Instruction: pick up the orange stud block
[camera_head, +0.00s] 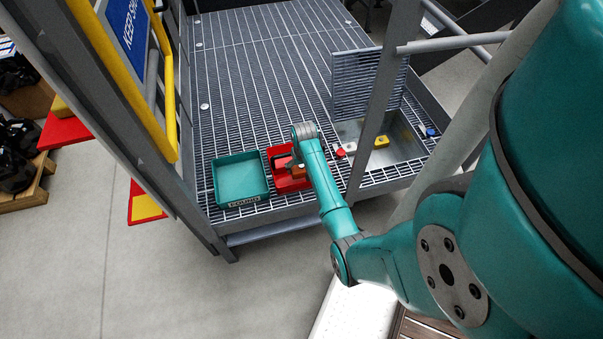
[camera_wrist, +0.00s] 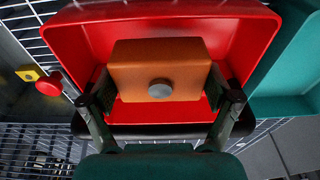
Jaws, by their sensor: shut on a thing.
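The orange block (camera_wrist: 160,62), with a round grey stud on its near face, sits between the two fingers of my gripper (camera_wrist: 163,98) in the wrist view. The fingers are shut on its sides. The block is at the red bin (camera_wrist: 95,32), within its walls as seen from the wrist. I cannot tell whether it touches the bin floor. In the head view my arm reaches down to the red bin (camera_head: 287,185), and the arm hides part of the bin and most of the gripper.
A teal bin (camera_head: 240,197) with a label stands beside the red bin. Past the arm, an open hatch (camera_head: 402,155) holds a yellow block (camera_head: 381,141). A grey post (camera_head: 376,105) and yellow rail (camera_head: 170,90) flank the grating.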

